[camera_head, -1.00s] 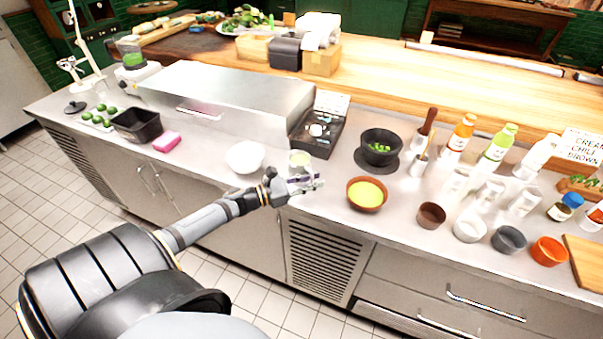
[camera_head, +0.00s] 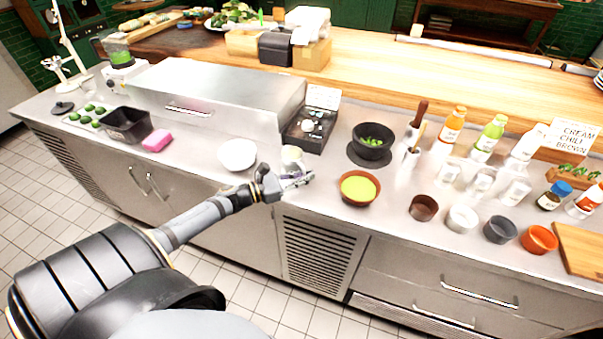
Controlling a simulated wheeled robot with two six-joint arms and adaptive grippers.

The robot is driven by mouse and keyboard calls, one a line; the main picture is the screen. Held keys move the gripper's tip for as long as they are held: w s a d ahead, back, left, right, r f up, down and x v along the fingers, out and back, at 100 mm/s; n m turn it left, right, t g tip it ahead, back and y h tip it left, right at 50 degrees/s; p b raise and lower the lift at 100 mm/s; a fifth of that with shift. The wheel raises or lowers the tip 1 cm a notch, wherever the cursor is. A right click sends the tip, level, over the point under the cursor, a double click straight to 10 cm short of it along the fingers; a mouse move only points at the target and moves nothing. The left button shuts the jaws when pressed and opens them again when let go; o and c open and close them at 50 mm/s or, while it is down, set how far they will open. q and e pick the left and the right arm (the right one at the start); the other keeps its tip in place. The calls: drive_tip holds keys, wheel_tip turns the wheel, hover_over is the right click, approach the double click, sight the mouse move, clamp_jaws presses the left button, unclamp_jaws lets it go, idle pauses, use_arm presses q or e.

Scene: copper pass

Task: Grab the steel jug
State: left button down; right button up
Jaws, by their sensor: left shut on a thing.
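My left gripper (camera_head: 297,181) is at the counter's front edge, below the silver box's right end. It is shut on what looks like the steel jug (camera_head: 291,155), a small container with a pale round top just behind the fingers. The jug's body is small and partly hidden by the gripper, so the exact hold is hard to make out. It appears upright on the counter. My right gripper is not in view.
A white bowl (camera_head: 238,154) is close on the left, and a terracotta bowl of yellow-green sauce (camera_head: 358,188) on the right. The silver box (camera_head: 215,95) and a black scale-like case (camera_head: 311,128) stand behind. Several bottles and small cups crowd the right.

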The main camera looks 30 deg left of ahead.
use_arm(q)
drive_tip(key=shift+r, duration=0.75)
wheel_tip(320, 180, up, 2)
drive_tip(key=shift+r+p, duration=0.1)
drive_tip(key=shift+p, duration=0.35)
drive_tip(key=s+a+r+p, duration=0.3)
drive_tip(key=a+r+p, duration=0.1)
drive_tip(key=a+p, duration=0.1)
drive_tip(key=s+a+r+p, duration=0.2)
drive_tip(key=a+r+p, duration=0.3)
drive_tip(key=a, duration=0.2)
drive_tip(key=shift+s+a+r+p, duration=0.15)
drive_tip(key=shift+s+a+p, duration=0.2)
drive_tip(key=shift+s, duration=0.05)
idle(0.8)
